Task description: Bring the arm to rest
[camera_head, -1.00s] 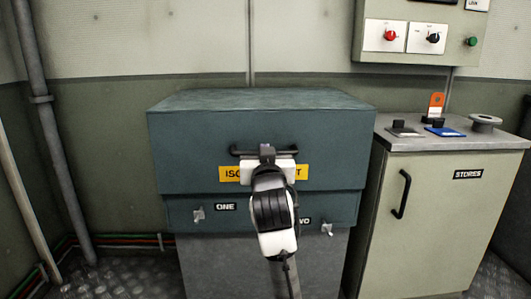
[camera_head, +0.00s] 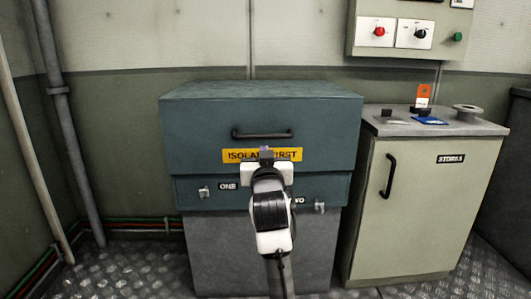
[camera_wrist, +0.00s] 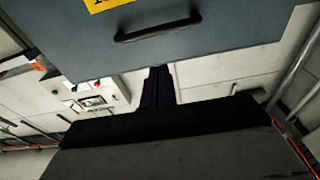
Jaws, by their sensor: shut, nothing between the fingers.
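My gripper (camera_head: 266,153) is shut and empty, in front of the blue-grey box (camera_head: 205,125) in the head view. It covers part of the yellow "ISOLATE FIRST" label (camera_head: 236,156) and sits below the black bar handle (camera_head: 262,134), apart from it. My arm hides part of the label "TWO". In the wrist view my shut fingers (camera_wrist: 158,75) point up the picture towards the box's lower edge. The black handle (camera_wrist: 158,30) shows there beyond the fingertips, and so does a corner of the yellow label (camera_wrist: 105,4).
The box has two latches, one at left (camera_head: 204,192) and one at right (camera_head: 320,207). A stores cabinet (camera_head: 415,210) stands at right, with a blue item (camera_head: 430,121) and an orange tag (camera_head: 423,95) on top. A switch panel (camera_head: 400,45) hangs above. Pipes (camera_head: 60,110) run at left.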

